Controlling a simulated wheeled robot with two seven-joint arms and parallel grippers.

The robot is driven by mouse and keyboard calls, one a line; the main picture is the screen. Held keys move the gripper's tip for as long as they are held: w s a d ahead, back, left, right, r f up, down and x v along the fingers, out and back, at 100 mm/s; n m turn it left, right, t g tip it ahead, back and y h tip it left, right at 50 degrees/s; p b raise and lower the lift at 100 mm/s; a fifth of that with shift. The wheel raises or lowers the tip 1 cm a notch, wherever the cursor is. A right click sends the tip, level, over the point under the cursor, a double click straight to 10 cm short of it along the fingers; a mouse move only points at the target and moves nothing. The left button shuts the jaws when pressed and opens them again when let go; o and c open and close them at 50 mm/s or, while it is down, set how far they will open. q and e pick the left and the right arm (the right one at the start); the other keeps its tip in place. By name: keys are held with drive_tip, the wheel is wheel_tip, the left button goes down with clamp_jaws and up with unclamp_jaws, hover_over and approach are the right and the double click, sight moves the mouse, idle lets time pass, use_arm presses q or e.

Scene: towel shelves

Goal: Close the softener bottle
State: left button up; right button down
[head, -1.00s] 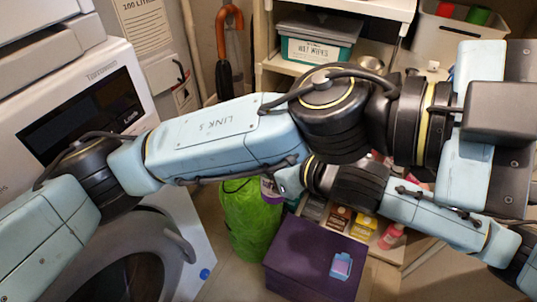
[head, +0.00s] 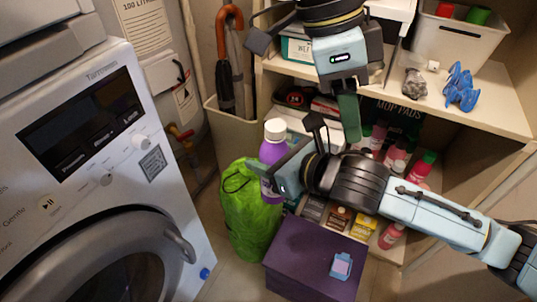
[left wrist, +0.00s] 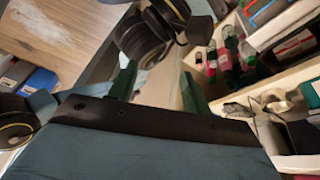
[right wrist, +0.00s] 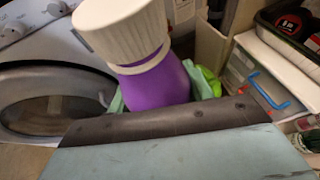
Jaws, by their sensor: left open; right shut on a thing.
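The purple softener bottle (head: 272,153) stands upright near the middle of the head view. Its white ribbed cap (head: 275,128) sits on top; I cannot tell whether it is tight. My right gripper (head: 272,180) is shut around the bottle's body. In the right wrist view the bottle (right wrist: 155,85) and cap (right wrist: 120,28) rise close up above the gripper. My left gripper (head: 334,128) is open and empty, to the right of the cap, apart from it. In the left wrist view its two green fingers (left wrist: 158,85) are spread, with nothing between them.
The washing machine (head: 85,140) fills the left. A green bag (head: 250,215) and a purple box (head: 312,262) stand below the bottle. The shelf (head: 500,115) at right holds a blue object (head: 461,88) and a grey lump (head: 414,82). Several pink bottles stand on lower shelves.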

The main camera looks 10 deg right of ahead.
sight(275, 125)
use_arm(q)
drive_tip(key=w+a+n+y, duration=0.1)
drive_tip(key=w+a, duration=0.1)
drive_tip(key=w+a+n+t+y, duration=0.1)
drive_tip(key=w+a+n, duration=0.1)
drive_tip(key=a, duration=0.1)
drive_tip(key=w+a+r+n+t+y, duration=0.1)
drive_tip(key=w+a+n, duration=0.1)
drive_tip(key=w+a, duration=0.1)
drive_tip(key=shift+a+r, duration=0.1)
drive_tip(key=shift+y, duration=0.3)
drive_tip(key=shift+s+f, duration=0.1)
drive_tip(key=shift+f, duration=0.25)
wheel_tip(275, 125, down, 7)
drive_tip(key=shift+f, duration=0.2)
drive_tip(key=shift+c, duration=0.4)
